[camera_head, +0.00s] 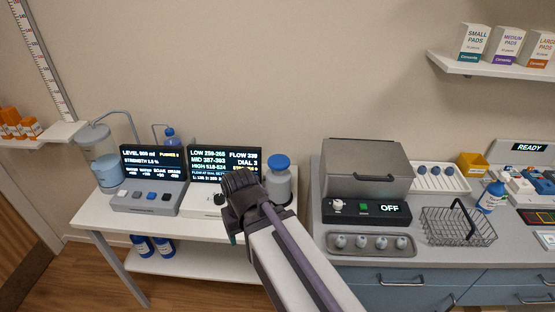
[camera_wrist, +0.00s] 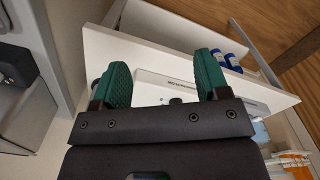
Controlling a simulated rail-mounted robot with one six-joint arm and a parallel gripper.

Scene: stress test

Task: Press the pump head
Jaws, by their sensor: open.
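A blue bottle (camera_head: 170,136) with a thin tube beside it stands behind the left display; its lower part is hidden. A grey canister (camera_head: 279,184) with a round blue cap (camera_head: 279,162) stands right of the displays. I cannot tell for sure which blue top is the pump head. The left display (camera_head: 153,163) reads level 900 ml, strength 1.5 %. My gripper (camera_wrist: 163,78) is open and empty in the wrist view, its two green fingers apart above the white table. In the head view my wrist hides part of the right display's unit and stands left of the canister.
A clear jar of blue liquid (camera_head: 106,170) stands at the table's left end. Blue bottles (camera_head: 152,246) stand on the lower shelf. On the right counter are a grey lidded machine (camera_head: 366,168) marked OFF, a metal tray (camera_head: 371,245) and a wire basket (camera_head: 457,226).

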